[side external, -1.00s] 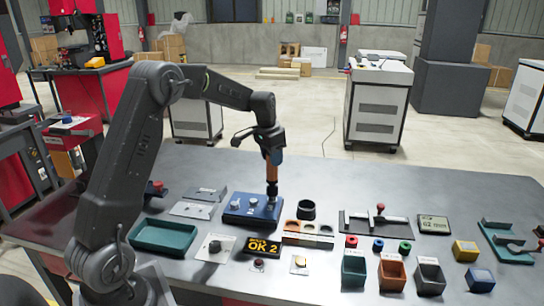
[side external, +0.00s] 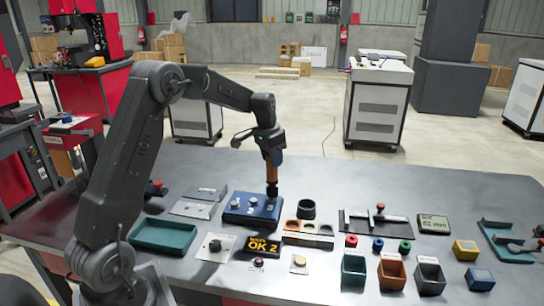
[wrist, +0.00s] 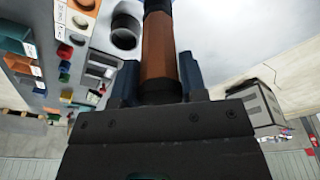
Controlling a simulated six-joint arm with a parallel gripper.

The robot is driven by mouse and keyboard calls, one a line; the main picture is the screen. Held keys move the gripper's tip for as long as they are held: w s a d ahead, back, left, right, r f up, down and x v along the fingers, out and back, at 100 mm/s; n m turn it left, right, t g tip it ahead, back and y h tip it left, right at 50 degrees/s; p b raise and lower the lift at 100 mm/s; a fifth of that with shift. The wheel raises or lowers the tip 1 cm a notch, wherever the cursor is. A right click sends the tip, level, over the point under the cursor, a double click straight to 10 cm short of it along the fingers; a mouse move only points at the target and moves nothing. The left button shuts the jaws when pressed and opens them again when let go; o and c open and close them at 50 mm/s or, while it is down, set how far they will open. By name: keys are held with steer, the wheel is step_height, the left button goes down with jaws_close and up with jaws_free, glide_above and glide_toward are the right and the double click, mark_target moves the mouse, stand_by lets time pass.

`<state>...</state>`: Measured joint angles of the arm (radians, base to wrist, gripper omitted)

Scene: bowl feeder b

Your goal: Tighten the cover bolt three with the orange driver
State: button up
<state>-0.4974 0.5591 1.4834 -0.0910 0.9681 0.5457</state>
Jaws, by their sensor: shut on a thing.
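My gripper (side external: 268,150) is shut on the orange driver (side external: 272,172), which stands upright with its dark lower end down at the right side of the blue cover block (side external: 238,211). In the wrist view the orange driver (wrist: 160,50) sits between the two blue fingers of my gripper (wrist: 160,80). Silver round bolt heads show on the left and middle of the blue block. The bolt under the driver is hidden by its tip. A display (side external: 262,246) in front of the block reads "OK 2" in orange.
A dark round cup (side external: 306,209) and a holder with several round openings (side external: 307,234) stand close to the right of the block. A green tray (side external: 163,237) lies at the left. Several coloured bins, such as an orange one (side external: 392,274), stand at the front right.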

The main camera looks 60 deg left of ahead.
steer(key=shift+f, duration=1.35)
stand_by(2.2)
steer(key=shift+r, duration=2.95)
